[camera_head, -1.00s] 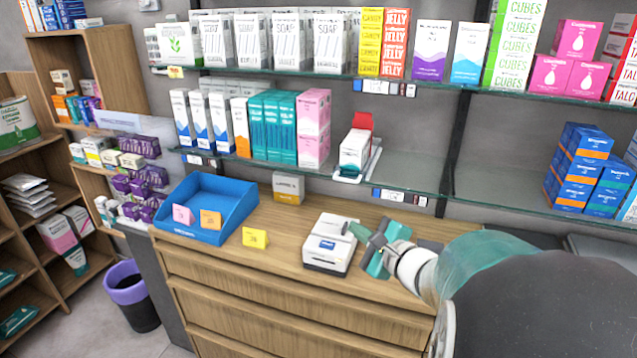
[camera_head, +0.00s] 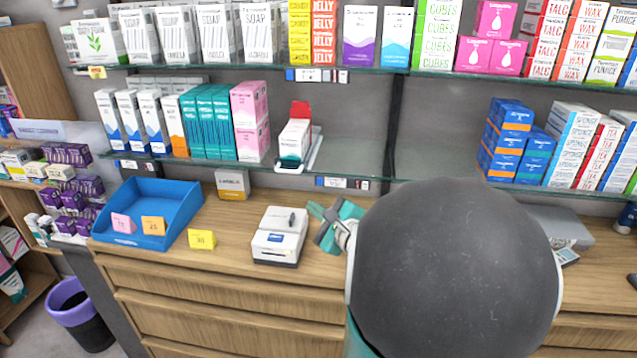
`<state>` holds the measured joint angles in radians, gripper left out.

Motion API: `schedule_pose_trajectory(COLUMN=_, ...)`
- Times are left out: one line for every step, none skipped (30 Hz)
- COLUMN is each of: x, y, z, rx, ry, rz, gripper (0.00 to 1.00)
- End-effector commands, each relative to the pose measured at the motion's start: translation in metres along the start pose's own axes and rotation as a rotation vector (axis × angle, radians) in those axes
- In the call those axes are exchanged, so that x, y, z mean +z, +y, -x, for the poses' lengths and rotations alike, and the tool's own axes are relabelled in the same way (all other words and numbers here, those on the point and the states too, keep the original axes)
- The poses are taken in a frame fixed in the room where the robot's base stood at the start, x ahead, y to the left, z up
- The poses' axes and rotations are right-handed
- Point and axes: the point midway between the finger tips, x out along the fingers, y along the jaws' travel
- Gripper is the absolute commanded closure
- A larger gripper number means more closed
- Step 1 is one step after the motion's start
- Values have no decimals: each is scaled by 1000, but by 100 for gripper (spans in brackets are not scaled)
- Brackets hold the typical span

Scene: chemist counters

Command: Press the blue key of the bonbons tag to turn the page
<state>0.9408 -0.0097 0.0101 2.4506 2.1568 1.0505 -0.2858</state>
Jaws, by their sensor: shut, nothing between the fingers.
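Small shelf-edge tags with blue, white, dark and red parts show on the upper shelf edge (camera_head: 316,75) and on the lower shelf edge (camera_head: 335,182). Another tag (camera_head: 125,164) sits on the lower shelf edge further left. Their writing is too small to read, so I cannot tell which one is the bonbons tag. My gripper (camera_head: 325,224), teal and grey, is shut and empty. It is over the wooden counter, just right of a white printer-like device and below the lower shelf's tags, apart from them. My dark rounded arm link hides part of the counter and the shelf to the right.
The white device (camera_head: 279,237) stands on the counter (camera_head: 225,262). A blue tray (camera_head: 180,203) and a yellow card (camera_head: 202,240) are to its left. A white box with a red flap (camera_head: 295,140) stands on the lower glass shelf (camera_head: 355,158). Grey equipment (camera_head: 545,225) is at right.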

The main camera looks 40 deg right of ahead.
Motion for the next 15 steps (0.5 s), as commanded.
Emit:
schedule_pose_trajectory(x=-4, y=-3, z=-5, rx=1, ry=1, rz=-2, gripper=100)
schedule_pose_trajectory(x=-6, y=-5, z=-8, rx=1, ry=0, rz=-1, gripper=100)
schedule_pose_trajectory(x=-8, y=-7, z=-12, rx=1, ry=0, rz=-1, gripper=100)
schedule_pose_trajectory(x=-10, y=-9, z=-15, rx=2, ry=0, rz=-2, gripper=100)
schedule_pose_trajectory(x=-12, y=-11, z=-18, rx=2, ry=-1, rz=-1, gripper=100)
schedule_pose_trajectory(x=-15, y=-14, z=-22, rx=2, ry=-1, rz=-1, gripper=100)
schedule_pose_trajectory(x=-17, y=-16, z=-25, rx=2, ry=-1, rz=-1, gripper=100)
schedule_pose_trajectory(x=-19, y=-18, z=-28, rx=2, ry=-1, rz=-1, gripper=100)
schedule_pose_trajectory(x=-22, y=-21, z=-32, rx=2, ry=-1, rz=-1, gripper=100)
schedule_pose_trajectory(x=-24, y=-23, z=-34, rx=2, ry=-1, rz=-1, gripper=100)
schedule_pose_trajectory(x=-25, y=-24, z=-37, rx=3, ry=-2, rz=-1, gripper=100)
schedule_pose_trajectory(x=-27, y=-27, z=-40, rx=3, ry=-2, rz=0, gripper=100)
schedule_pose_trajectory(x=-29, y=-28, z=-43, rx=3, ry=-2, rz=0, gripper=100)
schedule_pose_trajectory(x=-30, y=-30, z=-45, rx=4, ry=-2, rz=0, gripper=100)
schedule_pose_trajectory(x=-32, y=-32, z=-47, rx=3, ry=-3, rz=1, gripper=100)
